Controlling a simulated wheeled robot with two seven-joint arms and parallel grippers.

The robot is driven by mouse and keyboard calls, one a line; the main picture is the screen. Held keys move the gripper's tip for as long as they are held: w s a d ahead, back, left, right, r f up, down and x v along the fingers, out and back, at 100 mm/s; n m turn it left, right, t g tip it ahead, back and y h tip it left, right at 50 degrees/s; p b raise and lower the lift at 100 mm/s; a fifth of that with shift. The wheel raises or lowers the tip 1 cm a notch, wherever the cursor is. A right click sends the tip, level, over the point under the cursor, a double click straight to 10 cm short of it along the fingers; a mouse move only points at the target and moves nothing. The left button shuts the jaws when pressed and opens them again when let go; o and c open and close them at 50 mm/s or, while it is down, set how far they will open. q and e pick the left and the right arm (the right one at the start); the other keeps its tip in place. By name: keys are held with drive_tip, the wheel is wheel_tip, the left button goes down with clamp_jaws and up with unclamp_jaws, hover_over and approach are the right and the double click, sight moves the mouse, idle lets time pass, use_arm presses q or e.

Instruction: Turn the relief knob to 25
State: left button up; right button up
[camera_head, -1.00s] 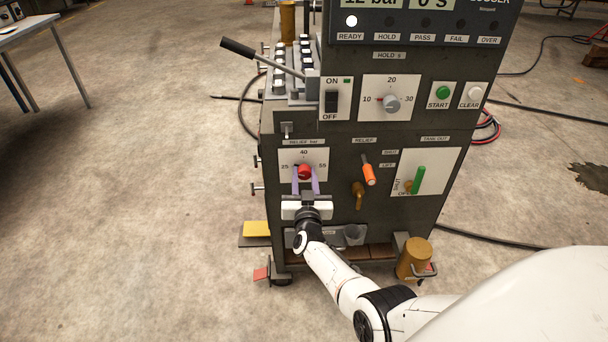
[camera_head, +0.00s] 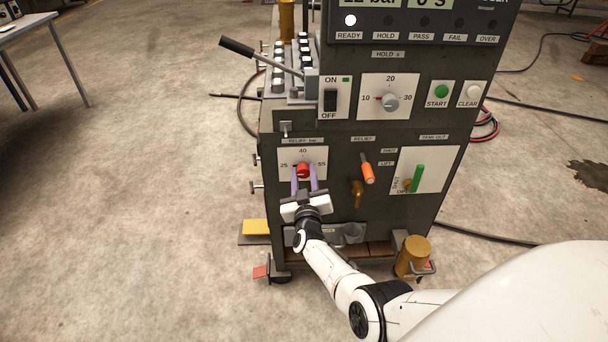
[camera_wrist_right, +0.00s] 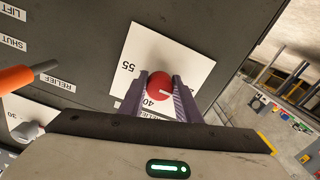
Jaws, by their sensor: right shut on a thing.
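The red relief knob (camera_head: 303,171) sits in the middle of a white plate (camera_head: 289,154) marked 25, 40 and 55, low on the cabinet front. My right gripper (camera_head: 304,176) has its purple fingers on either side of the knob and is shut on it. The gripper body is tilted, its right end higher. In the right wrist view, a white mark on the knob (camera_wrist_right: 158,85) points right, away from the 55. The 25 is hidden there; 40 shows between the fingers. My left gripper is out of view.
An orange-handled relief lever (camera_head: 367,172) and a green tank-out handle (camera_head: 417,178) stand right of the knob. The hold dial (camera_head: 390,102) is above. A brass-coloured cylinder (camera_head: 413,254) stands low at the right.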

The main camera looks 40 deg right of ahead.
drive_tip(key=o, duration=1.1)
drive_tip(key=shift+c, duration=0.2)
drive_tip(key=shift+s+a+r+p, duration=0.1)
drive_tip(key=shift+s+a+p, duration=0.2)
drive_tip(key=shift+s+p, duration=0.25)
drive_tip(key=p+v, duration=0.5)
drive_tip(key=v, duration=0.4)
